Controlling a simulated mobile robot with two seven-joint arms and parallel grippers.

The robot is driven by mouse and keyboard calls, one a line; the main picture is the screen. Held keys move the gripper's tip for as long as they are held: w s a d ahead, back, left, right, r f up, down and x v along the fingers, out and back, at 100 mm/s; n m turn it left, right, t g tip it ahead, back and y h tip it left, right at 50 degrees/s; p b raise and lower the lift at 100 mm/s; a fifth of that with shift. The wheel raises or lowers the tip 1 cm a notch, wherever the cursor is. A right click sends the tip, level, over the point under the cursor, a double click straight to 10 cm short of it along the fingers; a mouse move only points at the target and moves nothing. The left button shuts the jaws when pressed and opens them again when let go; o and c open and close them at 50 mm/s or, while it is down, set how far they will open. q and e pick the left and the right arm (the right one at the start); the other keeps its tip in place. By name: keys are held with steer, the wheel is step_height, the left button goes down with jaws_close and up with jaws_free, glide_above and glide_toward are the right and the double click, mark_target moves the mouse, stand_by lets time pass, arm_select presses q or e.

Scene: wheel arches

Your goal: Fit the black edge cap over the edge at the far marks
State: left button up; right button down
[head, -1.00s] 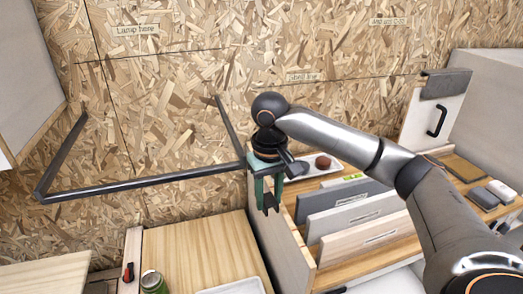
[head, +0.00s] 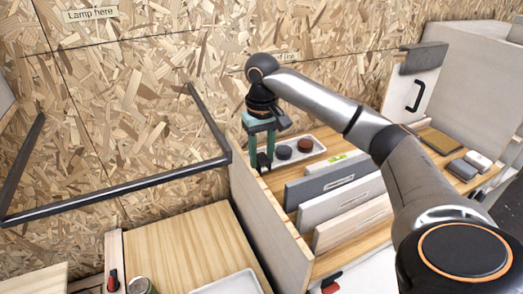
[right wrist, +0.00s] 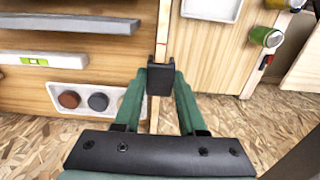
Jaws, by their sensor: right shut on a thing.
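My right gripper (head: 263,158) is shut on the black edge cap (right wrist: 160,80), a small dark block between its green fingertips. In the head view the cap (head: 263,164) is small and partly hidden by the fingers. The edge is the top of an upright pale wooden panel (head: 262,205) beside the drawer unit; it runs as a narrow strip (right wrist: 164,32) in the right wrist view. The cap is over or close to this strip; I cannot tell whether they touch. I cannot make out the far marks. My left gripper is not in view.
Several upright boards (head: 340,205) stand in the unit. A dark metal frame (head: 120,188) sticks out at the left. A wooden worktop (head: 180,245) lies left of the panel.

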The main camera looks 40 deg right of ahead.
mark_target(262, 183)
steer(key=shift+f, duration=1.95)
steer(key=shift+f, duration=1)
steer(key=shift+f, duration=0.25)
steer(key=shift+f, duration=0.2)
stand_by(0.4)
steer(key=shift+f, duration=0.25)
steer(key=shift+c, duration=2)
jaws_free()
steer(key=shift+r, duration=0.1)
